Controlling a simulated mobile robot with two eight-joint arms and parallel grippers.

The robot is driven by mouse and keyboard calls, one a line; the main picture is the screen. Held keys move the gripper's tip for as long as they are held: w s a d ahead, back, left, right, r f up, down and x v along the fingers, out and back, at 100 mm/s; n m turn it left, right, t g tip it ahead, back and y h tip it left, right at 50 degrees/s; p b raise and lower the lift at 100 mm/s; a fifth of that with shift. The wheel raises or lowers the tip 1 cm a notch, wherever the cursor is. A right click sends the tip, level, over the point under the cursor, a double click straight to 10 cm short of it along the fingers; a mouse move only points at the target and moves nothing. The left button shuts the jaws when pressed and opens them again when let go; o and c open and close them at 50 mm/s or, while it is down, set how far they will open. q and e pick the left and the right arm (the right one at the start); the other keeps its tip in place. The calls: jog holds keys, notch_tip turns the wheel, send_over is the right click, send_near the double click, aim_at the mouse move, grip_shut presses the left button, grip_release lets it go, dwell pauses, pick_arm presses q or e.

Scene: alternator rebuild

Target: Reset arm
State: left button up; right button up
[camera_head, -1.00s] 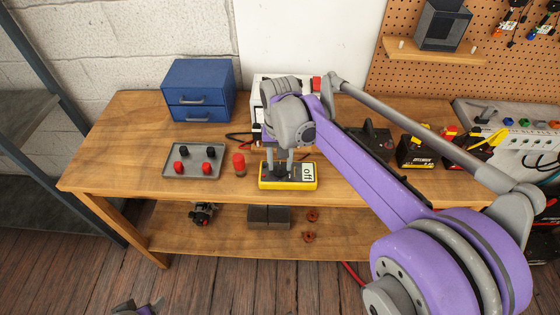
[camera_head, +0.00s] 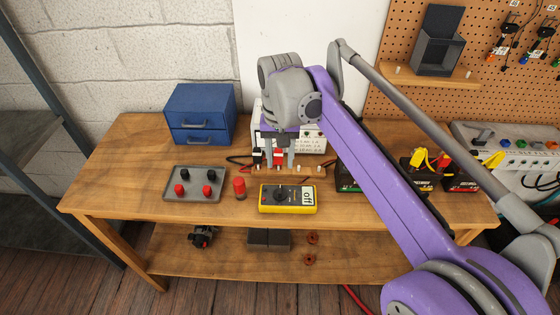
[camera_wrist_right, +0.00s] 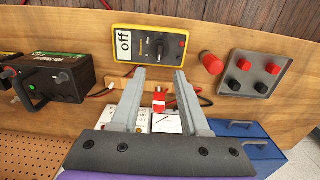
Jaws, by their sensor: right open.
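My right gripper (camera_head: 280,160) is raised over the back of the workbench, in front of the white instrument box (camera_head: 309,140). In the right wrist view its two fingers (camera_wrist_right: 160,72) are spread with nothing between them. The purple and grey right arm crosses the right half of the head view. A yellow multimeter (camera_head: 273,207) with a dial and an "off" label lies on the bench, apart from the gripper. It also shows beyond the fingertips in the right wrist view (camera_wrist_right: 172,47). My left gripper is not in view.
A grey tray (camera_head: 195,196) with red and black knobs, a red cylinder (camera_head: 240,188) and a blue drawer box (camera_head: 200,110) stand to the left. Black batteries (camera_head: 462,178) and a power strip (camera_head: 515,150) are at right. The bench's front left is clear.

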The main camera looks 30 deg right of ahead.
dwell(0.3)
jog(key=s+a+f+n+t+p, duration=0.1)
jog(key=s+a+f+n+t, duration=0.1)
jog(key=s+f, duration=0.4)
jog(key=s+a+f+n+t+p, duration=0.1)
jog(key=s+a+f+n+t, duration=0.2)
jog(key=s+f, duration=0.4)
jog(key=s+a+n, duration=0.1)
jog(key=s+a, duration=0.1)
jog(key=shift+s+f, duration=0.25)
jog(key=shift+s, duration=0.05)
